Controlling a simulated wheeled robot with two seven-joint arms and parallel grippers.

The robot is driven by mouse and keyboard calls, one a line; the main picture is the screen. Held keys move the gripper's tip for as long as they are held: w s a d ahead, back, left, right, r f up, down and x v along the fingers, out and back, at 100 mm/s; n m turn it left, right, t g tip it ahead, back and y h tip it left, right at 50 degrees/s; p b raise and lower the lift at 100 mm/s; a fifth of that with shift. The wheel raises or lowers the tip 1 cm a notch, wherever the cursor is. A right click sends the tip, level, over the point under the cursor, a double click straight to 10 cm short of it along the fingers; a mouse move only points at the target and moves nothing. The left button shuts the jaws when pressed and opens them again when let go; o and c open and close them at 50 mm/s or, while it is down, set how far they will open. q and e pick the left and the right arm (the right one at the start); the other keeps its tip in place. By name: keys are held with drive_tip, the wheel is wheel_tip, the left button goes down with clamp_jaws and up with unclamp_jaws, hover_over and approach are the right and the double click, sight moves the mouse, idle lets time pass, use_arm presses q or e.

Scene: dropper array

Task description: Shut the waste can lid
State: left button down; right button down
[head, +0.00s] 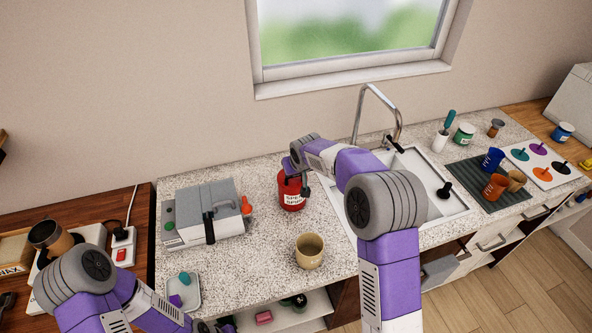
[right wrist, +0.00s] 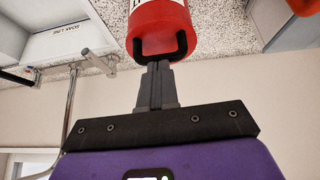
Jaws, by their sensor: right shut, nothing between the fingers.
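The red waste can (head: 292,194) with a white label stands on the counter just left of the sink. In the right wrist view the can (right wrist: 160,28) appears upside down at the top, with a black handle-like loop on its near end. I cannot tell clearly how far its lid is open. My right gripper (head: 305,188) is at the can's upper right side in the head view. In the right wrist view its fingers (right wrist: 158,68) are together, empty, with their tips at the black loop; I cannot tell if they touch. My left arm reaches the bottom left edge; its fingers cannot be made out.
A grey machine (head: 205,213) stands left of the can, and a tan cup (head: 309,251) in front. The sink (head: 440,175) with its tall tap (head: 375,105) is at right. Beyond it, cups stand on a dark ribbed mat (head: 478,178). The counter around the tan cup is clear.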

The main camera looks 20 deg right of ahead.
drive_tip(key=shift+w+r, duration=0.1)
drive_tip(key=shift+w, duration=0.05)
drive_tip(key=shift+r+p, duration=0.7)
drive_tip(key=shift+r, duration=0.35)
drive_tip(key=r+p, duration=0.2)
drive_tip(key=r, duration=0.2)
drive_tip(key=shift+w+p, duration=0.35)
drive_tip(key=shift+p, duration=0.05)
drive_tip(key=b+v, duration=0.1)
drive_tip(key=v, duration=0.8)
drive_tip(key=shift+s+b, duration=0.3)
drive_tip(key=shift+s, duration=0.2)
